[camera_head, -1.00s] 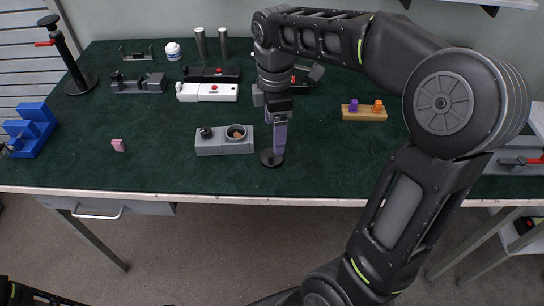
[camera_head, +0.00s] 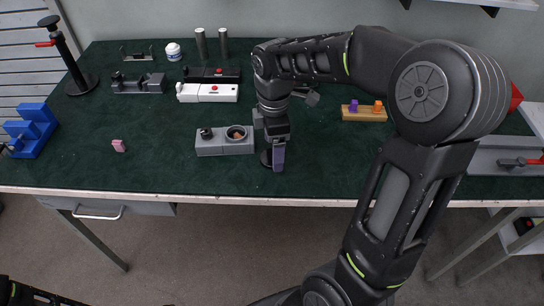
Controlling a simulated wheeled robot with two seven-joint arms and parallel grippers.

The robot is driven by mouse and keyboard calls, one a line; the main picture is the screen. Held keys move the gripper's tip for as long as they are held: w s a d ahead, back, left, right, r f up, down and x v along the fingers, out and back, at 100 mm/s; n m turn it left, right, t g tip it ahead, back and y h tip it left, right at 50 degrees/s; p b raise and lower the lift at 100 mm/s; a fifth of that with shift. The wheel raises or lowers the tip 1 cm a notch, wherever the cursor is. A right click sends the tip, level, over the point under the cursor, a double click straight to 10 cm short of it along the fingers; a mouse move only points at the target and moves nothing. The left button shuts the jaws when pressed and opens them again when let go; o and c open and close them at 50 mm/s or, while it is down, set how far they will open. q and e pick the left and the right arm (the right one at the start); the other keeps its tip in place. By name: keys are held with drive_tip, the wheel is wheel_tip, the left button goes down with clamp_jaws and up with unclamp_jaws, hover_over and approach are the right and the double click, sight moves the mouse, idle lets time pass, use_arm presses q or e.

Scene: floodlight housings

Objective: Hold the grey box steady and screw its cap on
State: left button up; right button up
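The grey box (camera_head: 225,148) lies on the green table mat, left of my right gripper. On its top are a black knob (camera_head: 206,133) at the left and a round, ringed opening (camera_head: 236,133) with something orange-brown inside. A dark round disc (camera_head: 265,158), possibly the cap, lies on the mat just right of the box, partly hidden by my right gripper. My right gripper (camera_head: 278,157) points down at this disc, its purplish finger low over it. I cannot tell whether it touches the disc or whether its fingers are apart. My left gripper is out of view.
A wooden block with purple and orange pegs (camera_head: 364,112) is to the right. A pink block (camera_head: 119,146) and blue steps (camera_head: 31,130) are left. The mat's front left is clear.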

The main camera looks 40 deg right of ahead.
drive_tip(key=shift+f, duration=0.9)
drive_tip(key=shift+c, duration=0.6)
drive_tip(key=c, duration=1.4)
drive_tip(key=shift+r, duration=5.05)
